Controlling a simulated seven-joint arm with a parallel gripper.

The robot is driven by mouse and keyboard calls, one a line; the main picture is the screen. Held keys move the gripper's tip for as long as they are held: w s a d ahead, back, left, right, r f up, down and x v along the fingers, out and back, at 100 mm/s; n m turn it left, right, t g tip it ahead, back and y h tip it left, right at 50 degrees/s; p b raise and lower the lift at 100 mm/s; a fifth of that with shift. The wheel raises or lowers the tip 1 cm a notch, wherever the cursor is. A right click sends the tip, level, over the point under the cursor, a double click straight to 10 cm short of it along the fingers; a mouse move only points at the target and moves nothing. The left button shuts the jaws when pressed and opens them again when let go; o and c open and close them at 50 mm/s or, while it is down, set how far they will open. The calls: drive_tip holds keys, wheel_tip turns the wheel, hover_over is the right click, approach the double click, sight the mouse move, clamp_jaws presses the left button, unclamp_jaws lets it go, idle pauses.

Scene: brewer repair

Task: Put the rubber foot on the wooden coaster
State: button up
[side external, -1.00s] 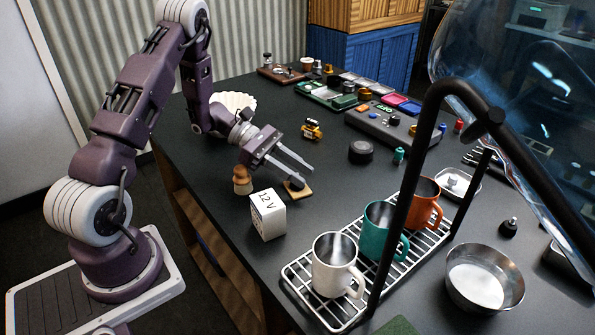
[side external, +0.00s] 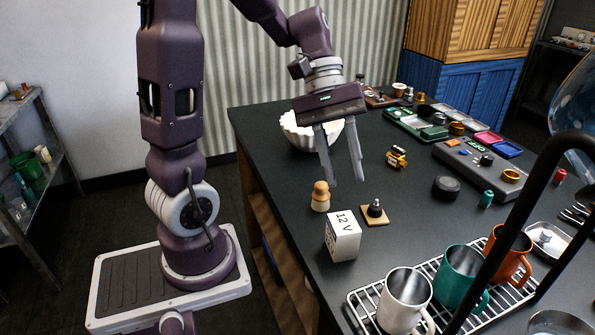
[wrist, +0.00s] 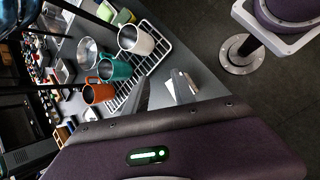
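The rubber foot (side external: 375,207) is a small black piece with a narrow stud on top. It stands upright on the square wooden coaster (side external: 368,220), within its edges. My gripper (side external: 346,183) is above and to the left of the coaster in the side view, fingers pointing down. The fingers are spread apart with nothing between them, and they do not touch the foot. In the wrist view I cannot make out the foot or the coaster.
A white 12 V box (side external: 343,237) and a wooden peg-like piece (side external: 320,197) stand close to the coaster. A wire rack with white (side external: 404,300), teal (side external: 460,275) and orange (side external: 508,252) mugs is in front. A fluted white bowl (side external: 300,133) sits behind my gripper.

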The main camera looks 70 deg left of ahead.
drive_tip(key=s+d+r+m+t+y, duration=0.1)
drive_tip(key=s+m+t+y, duration=0.1)
drive_tip(key=s+m, duration=0.3)
drive_tip(key=s+d+r+m+t+y, duration=0.1)
drive_tip(key=s+r+m+t+y, duration=0.1)
drive_tip(key=s+m+t+y, duration=0.1)
drive_tip(key=s+m+y, duration=0.1)
drive_tip(key=s+m, duration=0.1)
drive_tip(key=m, duration=0.1)
drive_tip(key=shift+s+d+y, duration=0.25)
drive_tip(key=shift+s+y, duration=0.1)
drive_tip(key=shift+y, duration=0.05)
